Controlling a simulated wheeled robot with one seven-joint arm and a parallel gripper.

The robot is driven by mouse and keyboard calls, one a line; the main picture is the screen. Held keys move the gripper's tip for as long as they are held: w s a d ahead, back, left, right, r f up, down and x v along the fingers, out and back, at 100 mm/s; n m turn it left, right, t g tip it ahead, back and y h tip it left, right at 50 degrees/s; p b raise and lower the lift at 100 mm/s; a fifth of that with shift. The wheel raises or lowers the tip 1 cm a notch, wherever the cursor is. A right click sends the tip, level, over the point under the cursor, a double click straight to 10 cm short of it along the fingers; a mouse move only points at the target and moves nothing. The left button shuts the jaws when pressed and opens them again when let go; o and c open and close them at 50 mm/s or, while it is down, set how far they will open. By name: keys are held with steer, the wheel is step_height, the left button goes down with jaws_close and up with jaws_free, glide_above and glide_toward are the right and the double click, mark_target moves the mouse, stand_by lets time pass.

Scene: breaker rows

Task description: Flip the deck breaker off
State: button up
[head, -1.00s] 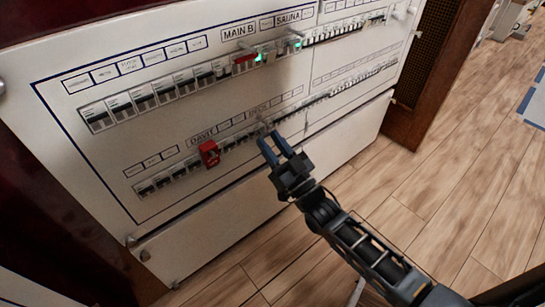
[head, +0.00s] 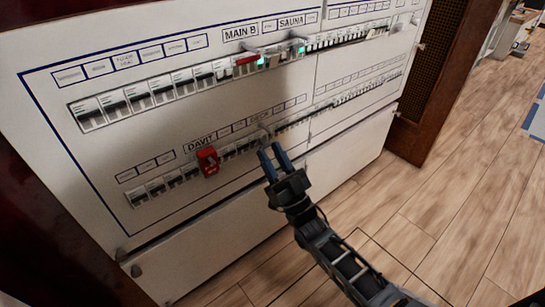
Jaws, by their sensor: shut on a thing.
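The deck breaker (head: 265,135) is in the lower row of the white panel, under a small label (head: 260,116) that seems to read DECK. My gripper (head: 269,149) reaches up to it from the lower right, with its two blue fingers at the front of the breaker. The fingers are shut on the breaker's lever, with a narrow gap between them. The fingertips hide part of the breaker, and its lever position is too small to tell.
A red lockout piece (head: 208,161) sits on the lower row under the DAVIT label, left of my gripper. The upper row (head: 150,92) has a red piece (head: 246,60) and green lights near MAIN B and SAUNA. The wooden floor (head: 400,210) at right is clear.

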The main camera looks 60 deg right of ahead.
steer(key=o, duration=1)
steer(key=shift+o, duration=0.2)
steer(key=v, duration=0.7)
steer(key=shift+s+f+p, duration=0.25)
steer(key=shift+f+p, duration=0.05)
steer(key=shift+p, duration=0.1)
steer(key=shift+a, duration=0.1)
